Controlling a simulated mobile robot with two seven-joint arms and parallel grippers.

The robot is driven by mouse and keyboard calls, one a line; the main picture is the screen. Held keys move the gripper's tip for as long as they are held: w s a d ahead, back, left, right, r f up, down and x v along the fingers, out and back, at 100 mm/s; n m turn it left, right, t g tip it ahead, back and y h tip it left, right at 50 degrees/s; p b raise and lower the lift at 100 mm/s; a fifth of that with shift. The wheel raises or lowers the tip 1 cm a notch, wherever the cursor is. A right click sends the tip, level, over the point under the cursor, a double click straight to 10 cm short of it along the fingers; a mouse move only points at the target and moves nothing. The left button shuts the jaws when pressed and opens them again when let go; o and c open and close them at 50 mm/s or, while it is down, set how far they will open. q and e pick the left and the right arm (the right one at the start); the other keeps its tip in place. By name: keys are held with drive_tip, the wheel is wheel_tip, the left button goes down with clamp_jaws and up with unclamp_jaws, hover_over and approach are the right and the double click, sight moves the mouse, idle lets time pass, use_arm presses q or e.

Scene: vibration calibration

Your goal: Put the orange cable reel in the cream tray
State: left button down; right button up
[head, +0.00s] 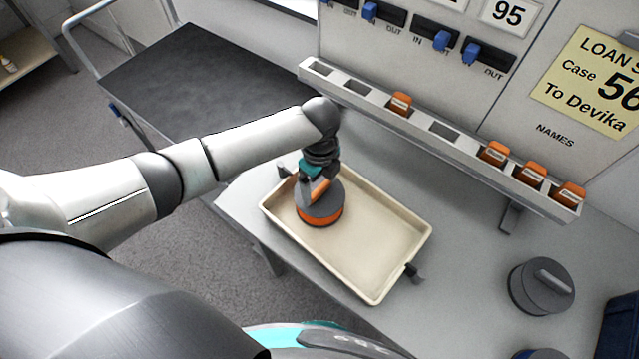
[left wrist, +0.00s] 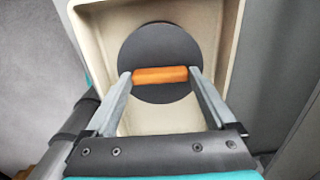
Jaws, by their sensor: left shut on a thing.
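The orange cable reel (head: 320,214) has a dark grey round top and an orange rim. It is over the left part of the cream tray (head: 385,281), within its walls; I cannot tell whether it touches the tray floor. My left gripper (head: 318,187) is above the reel and shut on its orange handle. In the left wrist view, the two fingers (left wrist: 160,78) close on both ends of the handle, with the grey disc of the reel (left wrist: 160,45) behind it and the tray (left wrist: 232,40) around it. My right gripper is not in view.
The tray stands on a light grey bench (head: 455,230). A dark grey lidded reel-like thing (head: 541,287) is at the right. A rack (head: 460,155) with several orange tags runs behind the tray. A black-topped cart (head: 205,80) stands at the left. The tray's right part is empty.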

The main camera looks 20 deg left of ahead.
use_arm(q)
drive_tip(key=shift+f, duration=0.1)
unclamp_jaws()
wheel_tip(320, 180, up, 12)
drive_tip(key=p, duration=0.2)
idle(0.4)
